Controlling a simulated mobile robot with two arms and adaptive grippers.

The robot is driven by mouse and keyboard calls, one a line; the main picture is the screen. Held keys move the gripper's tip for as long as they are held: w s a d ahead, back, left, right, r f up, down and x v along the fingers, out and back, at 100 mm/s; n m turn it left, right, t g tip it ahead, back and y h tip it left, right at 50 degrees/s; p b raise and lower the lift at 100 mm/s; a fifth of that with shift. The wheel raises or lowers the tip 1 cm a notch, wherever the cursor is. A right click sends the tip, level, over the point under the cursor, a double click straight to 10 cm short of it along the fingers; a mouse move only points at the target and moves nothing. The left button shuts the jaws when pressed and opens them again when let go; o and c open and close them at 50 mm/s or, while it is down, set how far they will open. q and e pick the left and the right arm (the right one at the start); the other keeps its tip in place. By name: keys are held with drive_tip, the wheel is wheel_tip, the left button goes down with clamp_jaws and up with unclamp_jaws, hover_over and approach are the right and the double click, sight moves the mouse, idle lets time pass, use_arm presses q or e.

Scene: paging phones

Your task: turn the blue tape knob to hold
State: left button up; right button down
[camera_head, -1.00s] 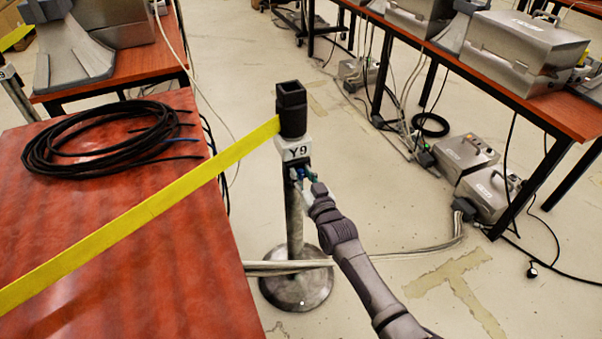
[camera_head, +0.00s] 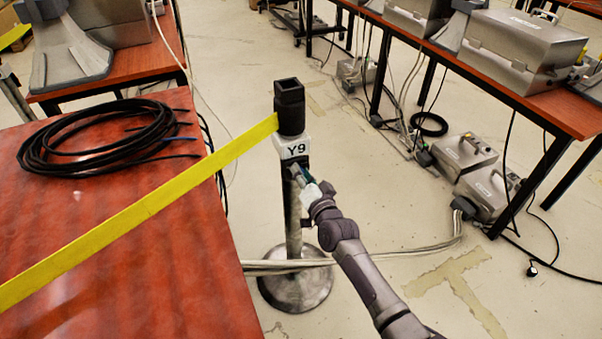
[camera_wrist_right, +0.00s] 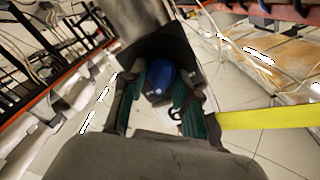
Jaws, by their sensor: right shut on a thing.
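The post (camera_head: 292,215) stands upright on a round metal base (camera_head: 296,291). It has a black square head (camera_head: 290,108) and a white label Y9 (camera_head: 296,149). Just below the label, my right gripper (camera_head: 298,174) is at the post. In the right wrist view the blue tape knob (camera_wrist_right: 160,78) sits between the green pads of my right gripper (camera_wrist_right: 161,92), which is shut on it. A white plate (camera_wrist_right: 153,120) with a partly hidden black mark shows beside the knob. In the head view the knob is mostly hidden by the fingers. My left gripper is out of view.
A yellow tape (camera_head: 140,212) runs from the post's head leftward over a red table (camera_head: 140,285). A coil of black cable (camera_head: 95,140) lies on that table. Cables (camera_head: 380,253) cross the floor behind the post. Metal boxes (camera_head: 466,155) stand under the right-hand table.

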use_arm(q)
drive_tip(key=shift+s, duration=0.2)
use_arm(e)
drive_tip(key=shift+f, duration=0.15)
drive_tip(key=c, duration=1.3)
unclamp_jaws()
drive_tip(key=shift+o, duration=0.5)
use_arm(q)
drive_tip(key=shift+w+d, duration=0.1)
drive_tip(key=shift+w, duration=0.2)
use_arm(e)
drive_tip(key=v, duration=1.2)
